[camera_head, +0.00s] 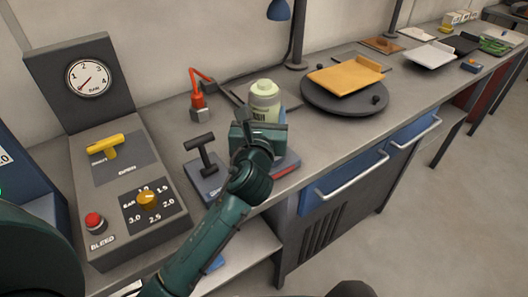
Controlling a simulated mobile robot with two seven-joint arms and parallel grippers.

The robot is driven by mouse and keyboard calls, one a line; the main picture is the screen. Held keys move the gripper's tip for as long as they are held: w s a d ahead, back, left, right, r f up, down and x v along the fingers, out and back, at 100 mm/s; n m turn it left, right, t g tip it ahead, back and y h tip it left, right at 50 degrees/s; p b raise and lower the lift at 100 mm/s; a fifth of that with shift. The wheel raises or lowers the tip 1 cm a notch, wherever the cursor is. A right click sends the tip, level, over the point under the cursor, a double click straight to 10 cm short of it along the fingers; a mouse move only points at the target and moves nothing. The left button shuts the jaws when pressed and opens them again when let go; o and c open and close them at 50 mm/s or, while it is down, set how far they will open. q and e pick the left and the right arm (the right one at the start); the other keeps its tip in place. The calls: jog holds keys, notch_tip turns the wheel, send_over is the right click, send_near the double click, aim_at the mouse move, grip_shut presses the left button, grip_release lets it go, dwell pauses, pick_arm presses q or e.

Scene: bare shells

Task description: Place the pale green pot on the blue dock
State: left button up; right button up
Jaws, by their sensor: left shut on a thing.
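The pale green pot (264,98) stands upright near the middle of the workbench, with a lighter cap on top. My left gripper (259,128) is shut on it from the front and hides its lower part. The pot's base is hidden, so I cannot tell whether it touches anything below. A small blue surface (281,108) shows just right of the pot; I cannot tell whether it is the blue dock. My right gripper is not in view.
A grey console (120,165) with a gauge, yellow handle and red button stands at left. A black T-handle (201,150) and a red-orange device (197,100) are close left of the gripper. A round dark turntable (345,98) bearing an orange board (345,78) is to the right.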

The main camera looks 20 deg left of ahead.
pick_arm(q)
notch_tip(320, 180, down, 9)
jog(key=shift+r+b, duration=0.2)
jog(key=shift+b, duration=1.05)
jog(key=shift+r, duration=0.1)
jog(key=o, duration=1.2)
jog(key=shift+f, duration=0.2)
jog(key=shift+r, duration=0.15)
